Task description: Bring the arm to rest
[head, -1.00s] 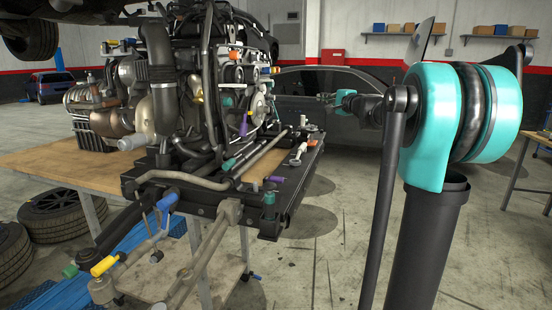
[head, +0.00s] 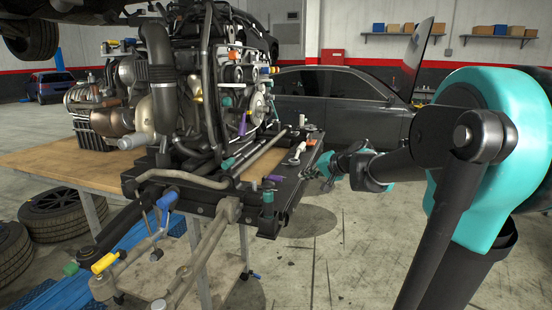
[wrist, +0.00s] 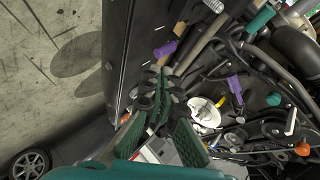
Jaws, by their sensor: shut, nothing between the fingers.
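My gripper (head: 314,174) is at the right side of the engine, by the outer edge of the black subframe (head: 290,197). Its fingers are shut and empty. In the wrist view the fingers (wrist: 155,98) point along the dark frame rail (wrist: 117,60), and whether they touch it cannot be told. My arm runs from the right of the head view, nearly level, to the gripper. The engine (head: 190,95) sits on the subframe over the wooden-topped table (head: 40,157).
A purple part (wrist: 165,50) and a purple-handled piece (wrist: 235,88) lie near the fingers in the wrist view. A dark car (head: 340,105) stands behind. Tyres (head: 62,212) lie at left. Floor right of the table (head: 350,250) is clear.

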